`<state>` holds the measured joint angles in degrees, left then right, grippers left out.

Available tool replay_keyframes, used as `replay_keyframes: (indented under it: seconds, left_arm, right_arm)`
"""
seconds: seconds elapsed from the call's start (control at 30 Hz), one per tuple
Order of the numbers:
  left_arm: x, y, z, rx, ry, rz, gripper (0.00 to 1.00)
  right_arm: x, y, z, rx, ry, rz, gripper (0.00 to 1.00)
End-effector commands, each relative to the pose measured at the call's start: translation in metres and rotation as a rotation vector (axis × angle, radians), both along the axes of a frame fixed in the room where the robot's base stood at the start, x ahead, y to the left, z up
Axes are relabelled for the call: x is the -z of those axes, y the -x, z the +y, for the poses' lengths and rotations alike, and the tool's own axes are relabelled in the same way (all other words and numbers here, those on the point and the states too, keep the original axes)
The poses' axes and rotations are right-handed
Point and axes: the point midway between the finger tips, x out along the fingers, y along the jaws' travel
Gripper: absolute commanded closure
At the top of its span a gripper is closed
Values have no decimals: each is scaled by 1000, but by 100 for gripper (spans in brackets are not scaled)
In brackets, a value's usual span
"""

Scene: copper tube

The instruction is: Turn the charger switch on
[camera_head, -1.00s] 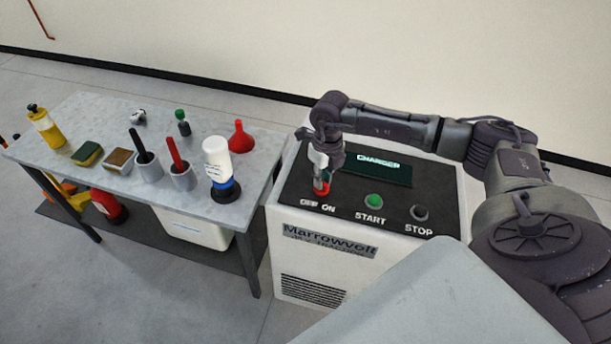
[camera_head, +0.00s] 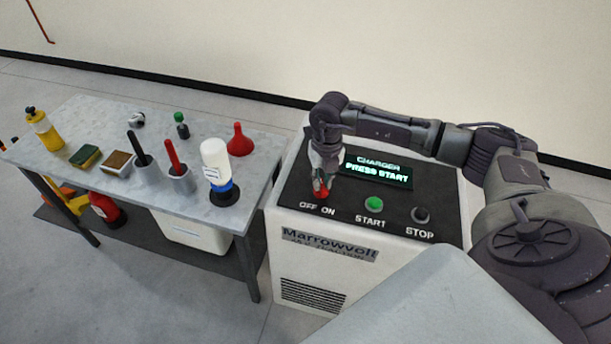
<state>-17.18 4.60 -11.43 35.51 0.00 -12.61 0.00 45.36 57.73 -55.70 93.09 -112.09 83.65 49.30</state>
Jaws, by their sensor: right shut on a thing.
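The charger (camera_head: 330,238) is a white cabinet with a black sloped top. Its red switch (camera_head: 320,192) sits above the OFF and ON labels, partly hidden by my right gripper. My right gripper (camera_head: 321,184) points down and is shut on the red switch. The charger display (camera_head: 378,171) is lit and reads "CHARGER PRESS START". A green START button (camera_head: 374,203) and a dark STOP button (camera_head: 421,214) are to the right of the switch. My left gripper is not in view.
A grey table (camera_head: 85,187) stands left of the charger. It holds a white bottle (camera_head: 215,160), a red funnel (camera_head: 240,140), a yellow bottle (camera_head: 44,128), sponges and cups with handled tools. A red container (camera_head: 105,208) is below it. The front of the charger is clear.

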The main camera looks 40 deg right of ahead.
Motion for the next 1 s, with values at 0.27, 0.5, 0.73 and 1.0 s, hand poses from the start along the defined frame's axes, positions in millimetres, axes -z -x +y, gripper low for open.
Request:
replay_keyframes:
  seconds: [0.27, 0.5, 0.73, 1.0]
  left_arm:
    - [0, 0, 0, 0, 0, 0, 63]
    - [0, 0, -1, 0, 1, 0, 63]
    - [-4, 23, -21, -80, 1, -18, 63]
    - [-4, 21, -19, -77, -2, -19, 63]
  right_arm:
    - [1, 0, 7, -6, -15, 0, 77]
    - [1, 0, 4, -4, -9, 1, 58]
    - [-3, 0, 3, -3, -5, -1, 58]
    - [-49, -3, 8, -10, -3, -4, 58]
